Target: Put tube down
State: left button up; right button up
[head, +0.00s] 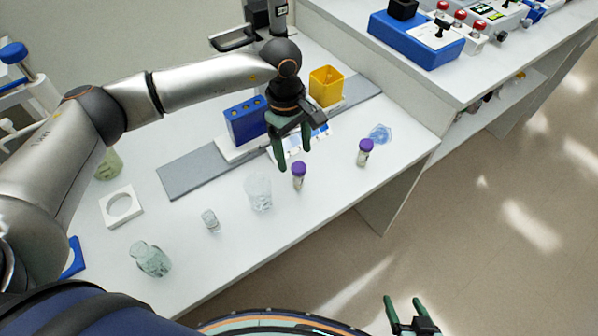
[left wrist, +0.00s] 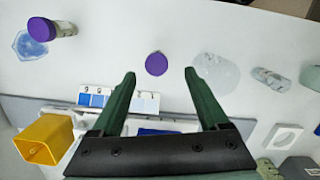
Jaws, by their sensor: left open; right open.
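A tube with a purple cap (head: 299,176) stands upright on the white bench, near its front edge. In the left wrist view its round cap (left wrist: 156,63) is seen from above, just beyond the gap between the fingertips; its body is hidden there. My left gripper (head: 295,160) is open and empty, with its green fingers pointing down beside and above this tube. A second purple-capped tube (head: 365,152) stands further right; it also shows in the left wrist view (left wrist: 50,29). My right gripper (head: 410,312) is open and empty, low over the floor at the bottom right.
A clear beaker (head: 259,193), a small jar (head: 210,221) and a glass bottle (head: 150,259) stand left of the near tube. A blue rack (head: 246,120) and yellow box (head: 326,86) are behind. A blue dish (head: 380,134) lies near the second tube.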

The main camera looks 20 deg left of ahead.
aim_at(298, 167)
pick_arm(q)
jog(key=f, duration=0.3)
jog(key=d+f, duration=0.1)
jog(key=f, duration=0.1)
jog(key=shift+f+p, duration=0.3)
jog(key=shift+p, duration=0.05)
grip_shut()
dwell(0.3)
